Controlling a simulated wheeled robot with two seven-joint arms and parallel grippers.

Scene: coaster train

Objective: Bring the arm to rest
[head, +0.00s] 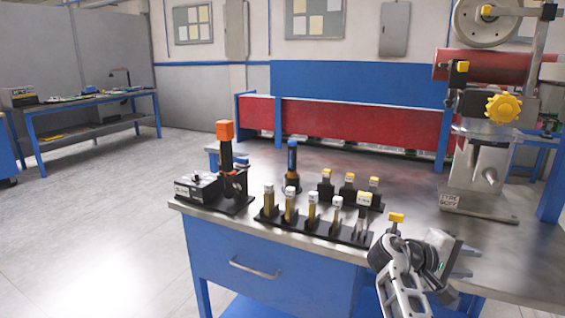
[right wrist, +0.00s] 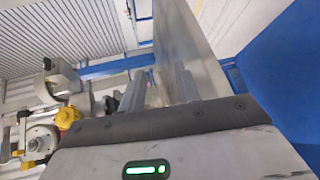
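My right arm comes in at the lower right of the head view, in front of the workbench (head: 300,262). Its gripper (head: 468,262) points to the right, near the bench's front right part, with no tool in it. In the right wrist view the two fingers of the gripper (right wrist: 157,86) stand apart with nothing between them. The bench's metal top shows behind them at a steep tilt. My left gripper is in neither view.
A black rack (head: 318,228) with several yellow-topped tools stands along the bench's front. Left of it are an orange-topped tool (head: 226,145) and a dark box (head: 198,188). A blue-handled tool (head: 292,165) stands behind. A press with a yellow knob (head: 503,108) stands at the right.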

